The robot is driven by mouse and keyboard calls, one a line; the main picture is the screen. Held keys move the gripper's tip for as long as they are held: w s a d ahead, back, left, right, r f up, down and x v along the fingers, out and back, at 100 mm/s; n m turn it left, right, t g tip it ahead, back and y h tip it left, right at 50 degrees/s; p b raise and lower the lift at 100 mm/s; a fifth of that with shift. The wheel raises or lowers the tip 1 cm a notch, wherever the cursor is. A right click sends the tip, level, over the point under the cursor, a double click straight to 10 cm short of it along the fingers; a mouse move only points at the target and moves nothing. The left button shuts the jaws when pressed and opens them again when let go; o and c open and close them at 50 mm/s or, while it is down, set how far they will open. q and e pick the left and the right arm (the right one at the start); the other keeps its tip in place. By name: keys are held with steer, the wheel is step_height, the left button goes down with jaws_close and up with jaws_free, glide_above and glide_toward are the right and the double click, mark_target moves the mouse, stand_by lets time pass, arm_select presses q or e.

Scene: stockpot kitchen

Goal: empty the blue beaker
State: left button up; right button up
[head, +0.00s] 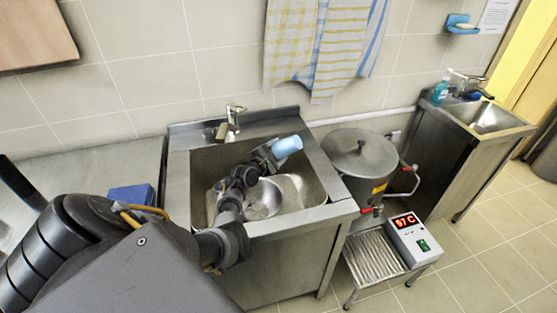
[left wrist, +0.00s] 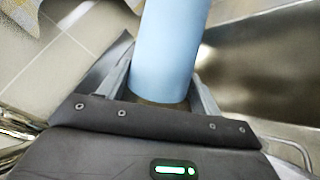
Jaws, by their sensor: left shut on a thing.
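The blue beaker (head: 287,146) is a light blue cylinder above the right back part of the sink (head: 318,170). It looks tilted well over toward its side in the head view. My left gripper (head: 270,154) is shut on it. In the left wrist view the beaker (left wrist: 166,45) stands between the two fingers of the gripper (left wrist: 160,88) and runs out of the top of the picture. Its mouth and anything inside it are hidden. My right gripper is not in view.
A metal bowl (head: 263,200) lies in the sink under my arm. A tap (head: 233,117) stands at the back. A lidded stockpot (head: 360,155) is close on the right, with a heater box (head: 412,240) reading red digits. A blue box (head: 131,196) is on the left counter.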

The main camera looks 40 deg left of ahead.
arm_select(q)
steer(key=n, duration=0.1)
steer(key=a+n+t, duration=0.1)
steer(key=shift+s+f+n, duration=0.2)
steer(key=shift+f+n, duration=0.15)
steer(key=shift+n, duration=0.05)
stand_by(0.3)
